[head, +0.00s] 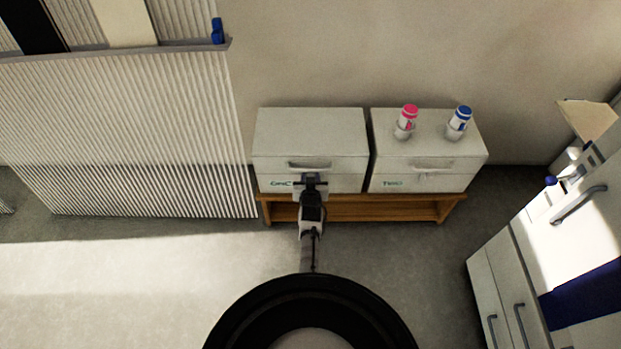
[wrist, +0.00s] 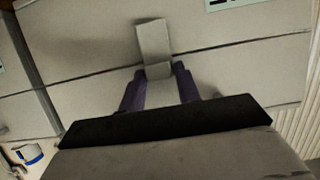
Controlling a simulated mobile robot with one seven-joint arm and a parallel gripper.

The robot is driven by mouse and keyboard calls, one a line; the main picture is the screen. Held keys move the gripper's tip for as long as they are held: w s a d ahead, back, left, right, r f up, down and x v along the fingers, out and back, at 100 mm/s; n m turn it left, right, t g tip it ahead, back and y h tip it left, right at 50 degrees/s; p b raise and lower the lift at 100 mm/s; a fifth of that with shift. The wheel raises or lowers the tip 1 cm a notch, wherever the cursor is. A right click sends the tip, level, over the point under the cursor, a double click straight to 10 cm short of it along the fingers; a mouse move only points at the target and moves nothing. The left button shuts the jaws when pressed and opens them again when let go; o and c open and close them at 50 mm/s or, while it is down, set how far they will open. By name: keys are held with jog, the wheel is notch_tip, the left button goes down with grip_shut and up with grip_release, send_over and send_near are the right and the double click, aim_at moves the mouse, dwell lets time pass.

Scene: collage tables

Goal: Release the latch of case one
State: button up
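Case one (head: 310,135) is a pale grey case with a green "One" label, standing on a low wooden bench; its lid looks closed. My gripper (head: 312,180) is at its front face, just below the handle (head: 309,165), and hides part of the front and the latch in the head view. In the wrist view, the latch (wrist: 153,40) is a grey tab across the seam between lid and body. My gripper's dark purple fingers (wrist: 161,88) are apart, one on each side of the latch's near end. Whether they touch it is unclear.
A second case labelled "Two" (head: 425,150) stands close to the right, with a pink-capped bottle (head: 405,124) and a blue-capped bottle (head: 459,123) on top. The wooden bench (head: 365,207) is underneath. A ribbed white panel (head: 130,130) is at left, a drawer cabinet (head: 535,265) at right.

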jog(key=shift+c, duration=0.5)
jog(key=b, duration=0.1)
jog(key=s+t+b, duration=0.1)
jog(key=b, duration=0.1)
jog(key=shift+f+b, duration=0.2)
jog(key=shift+b, duration=0.1)
jog(key=o, duration=0.8)
jog(key=p+v, duration=0.5)
jog(key=v, duration=0.8)
jog(key=shift+s+f, duration=0.1)
jog(key=shift+s, duration=0.3)
